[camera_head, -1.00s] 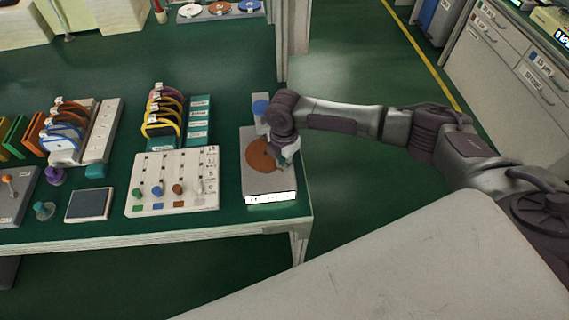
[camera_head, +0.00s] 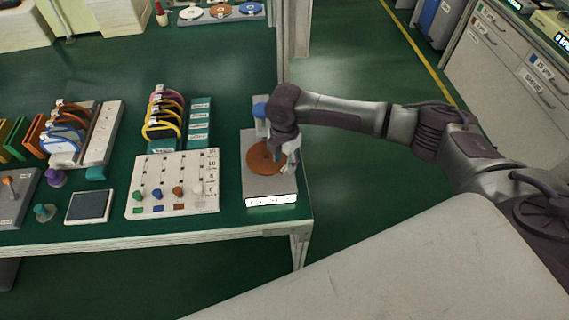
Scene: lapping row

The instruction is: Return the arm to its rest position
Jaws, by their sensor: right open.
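My right arm reaches in from the right over the end of the green bench (camera_head: 110,230). My right gripper (camera_head: 292,165) points down at the right edge of a grey lapping machine (camera_head: 270,188) and is open. An orange-brown disc (camera_head: 262,158) lies flat on that machine, just left of the gripper. The wrist hides part of the machine's back, and I cannot tell whether the fingers touch the machine. My left gripper is not in view.
A white board with coloured knobs (camera_head: 175,205) stands left of the machine. Racks with coloured loops (camera_head: 165,118) stand behind it. A dark square pad (camera_head: 89,206) lies further left. The floor right of the bench (camera_head: 360,190) is clear. Drawers (camera_head: 515,90) stand at far right.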

